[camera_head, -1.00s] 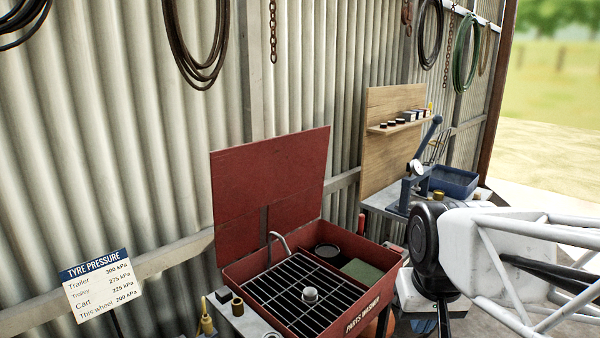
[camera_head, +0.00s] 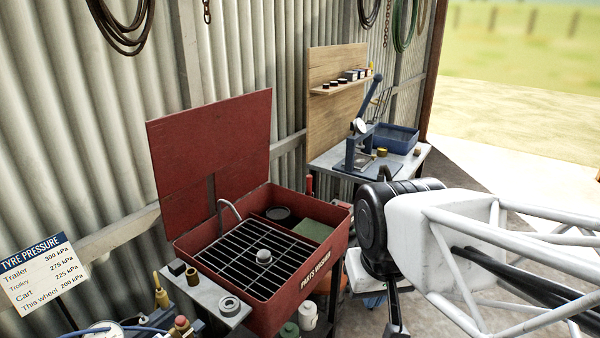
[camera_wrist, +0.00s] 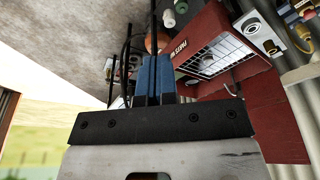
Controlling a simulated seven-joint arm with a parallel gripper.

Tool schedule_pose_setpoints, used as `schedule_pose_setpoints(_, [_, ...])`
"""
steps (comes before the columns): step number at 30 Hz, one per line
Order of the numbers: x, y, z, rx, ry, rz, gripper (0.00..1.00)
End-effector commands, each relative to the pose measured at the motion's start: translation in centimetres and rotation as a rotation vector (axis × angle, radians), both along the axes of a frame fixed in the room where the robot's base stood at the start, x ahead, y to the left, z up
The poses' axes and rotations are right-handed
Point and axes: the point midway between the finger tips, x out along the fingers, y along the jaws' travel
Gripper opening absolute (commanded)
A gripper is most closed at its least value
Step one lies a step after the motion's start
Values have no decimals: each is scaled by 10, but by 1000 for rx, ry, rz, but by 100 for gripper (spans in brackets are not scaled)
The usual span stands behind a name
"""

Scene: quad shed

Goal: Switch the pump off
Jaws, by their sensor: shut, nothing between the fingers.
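The red parts washer (camera_head: 300,285) stands in the middle of the head view with its lid up, a grate and a bent spout inside. It also shows at the upper right of the wrist view (camera_wrist: 205,30). No pump switch can be made out for certain in either view. My gripper (camera_wrist: 152,60) shows in the wrist view with its blue fingers together and empty. In that picture its fingers lie left of the washer; how far apart they are I cannot tell. In the head view the fingertips are not clearly visible.
A bench (camera_head: 425,155) with a blue tray (camera_head: 396,138) and a press stands behind right. A tyre pressure sign (camera_head: 42,270) is at the left. Brass fittings and a blue hose (camera_head: 130,329) sit at lower left. Bottles (camera_head: 308,314) stand beside the washer's lower front. Open floor lies right.

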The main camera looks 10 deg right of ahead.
Motion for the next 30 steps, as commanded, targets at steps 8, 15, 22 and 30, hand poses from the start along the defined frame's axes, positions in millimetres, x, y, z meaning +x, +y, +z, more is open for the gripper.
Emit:
schedule_pose_setpoints(8, [30,-3,13,23,12,-107,0])
schedule_pose_setpoints(15, [70,-9,27,51,26,-253,0])
schedule_pose_setpoints(22, [111,-15,39,79,38,-400,0])
schedule_pose_setpoints(30, [160,-24,49,109,51,-572,0])
